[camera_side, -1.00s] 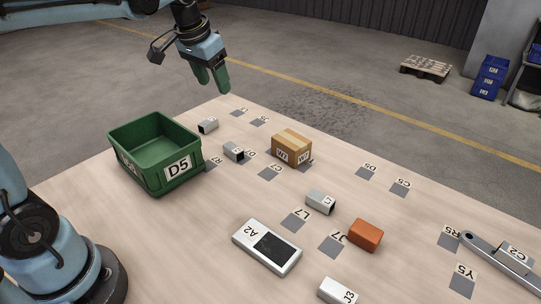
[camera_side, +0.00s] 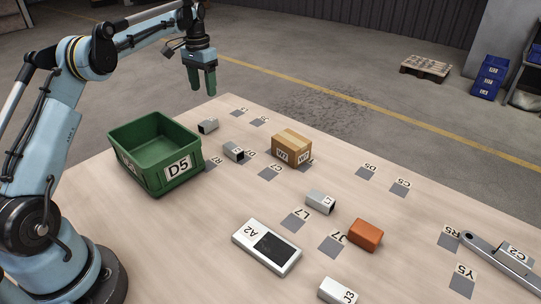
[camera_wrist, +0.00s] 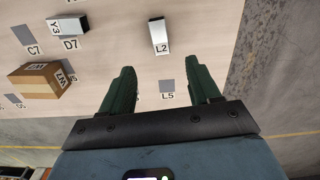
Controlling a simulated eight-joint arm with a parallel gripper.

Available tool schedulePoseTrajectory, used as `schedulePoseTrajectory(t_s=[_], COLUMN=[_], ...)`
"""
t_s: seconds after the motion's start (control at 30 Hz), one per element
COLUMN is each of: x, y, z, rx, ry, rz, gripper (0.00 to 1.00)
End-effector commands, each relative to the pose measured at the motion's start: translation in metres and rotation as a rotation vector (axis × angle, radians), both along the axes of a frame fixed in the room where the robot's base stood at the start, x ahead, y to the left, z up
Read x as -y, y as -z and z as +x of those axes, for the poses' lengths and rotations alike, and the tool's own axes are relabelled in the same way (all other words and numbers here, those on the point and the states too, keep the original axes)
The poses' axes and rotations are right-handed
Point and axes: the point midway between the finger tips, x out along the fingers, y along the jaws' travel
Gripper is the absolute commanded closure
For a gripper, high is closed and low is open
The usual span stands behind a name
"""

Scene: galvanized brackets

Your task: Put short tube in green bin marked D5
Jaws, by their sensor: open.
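Several short light-grey square tubes with dark open ends lie on the table. One tube (camera_side: 208,126) is at the far edge; a tube marked L2 (camera_wrist: 159,32) lies ahead of my fingers in the wrist view. A second tube (camera_side: 233,151) lies nearer the bin, and the wrist view shows one marked Y3 (camera_wrist: 66,26). Others lie at the middle (camera_side: 320,202) and front (camera_side: 337,291). The green bin marked D5 (camera_side: 180,184) stands at the left; its visible inside looks empty. My gripper (camera_side: 203,91), also in the wrist view (camera_wrist: 161,72), is open, empty and above the far edge.
A cardboard box (camera_side: 291,151), an orange block (camera_side: 365,235), a device marked A2 (camera_side: 266,247) and a long metal bar (camera_side: 502,262) lie on the table. Grey labelled patches, such as L5 (camera_wrist: 167,87), mark the surface. Bare table lies between the bin and the device.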

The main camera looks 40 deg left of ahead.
Motion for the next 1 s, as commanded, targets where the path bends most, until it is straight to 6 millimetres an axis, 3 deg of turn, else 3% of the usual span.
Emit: schedulePoseTrajectory(t_s=[0.3,0.57,1.0], x=[0.000,0.000,0.001], y=[0.047,0.065,0.113], z=[0.000,0.000,-0.003], rx=[0.001,0.001,0.001], ry=[0.000,0.000,0.000], rz=[0.000,0.001,0.000], gripper=[0.38,0.38,0.38])
